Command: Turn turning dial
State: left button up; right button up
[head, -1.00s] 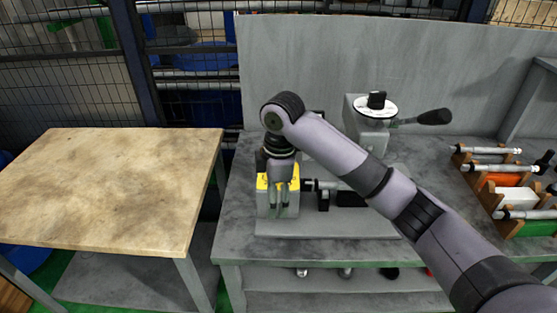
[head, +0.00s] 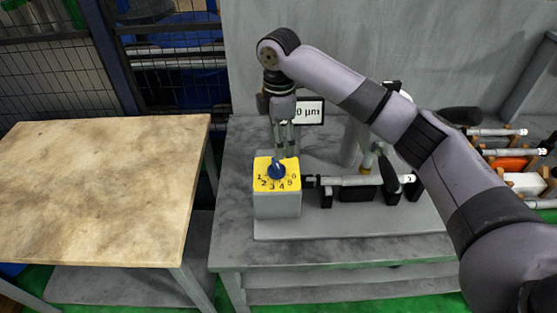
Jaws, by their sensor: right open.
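The turning dial (head: 277,170) is a blue knob on a yellow face with numbers around it. It sits on top of a grey box (head: 277,206) at the left end of a grey fixture on the grey workbench. My right gripper (head: 287,155) points down just behind the dial, its fingers apart and empty. The fingertips look close to the far edge of the yellow face; whether they touch it I cannot tell. The knob shows in front of the fingers. My left gripper is not in view.
A micrometer-like bar (head: 345,181) lies right of the box. A display reading "0 µm" (head: 310,112) stands behind. My right arm covers part of the fixture. A rack of gauges (head: 508,160) is at the right. A bare wooden table (head: 100,190) stands left.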

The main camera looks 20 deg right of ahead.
aim_at(277, 168)
notch_tip(277, 168, down, 5)
jog(key=shift+s+f+p, duration=0.1)
jog(key=shift+f+p, duration=0.05)
jog(key=shift+p, duration=0.25)
notch_tip(277, 168, down, 3)
jog(key=shift+r, duration=0.1)
jog(key=shift+f, duration=0.2)
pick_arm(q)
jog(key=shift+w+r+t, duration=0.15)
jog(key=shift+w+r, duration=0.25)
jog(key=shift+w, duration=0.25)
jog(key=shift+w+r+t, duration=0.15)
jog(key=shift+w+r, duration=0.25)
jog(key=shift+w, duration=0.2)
pick_arm(e)
jog(key=shift+c, duration=0.6)
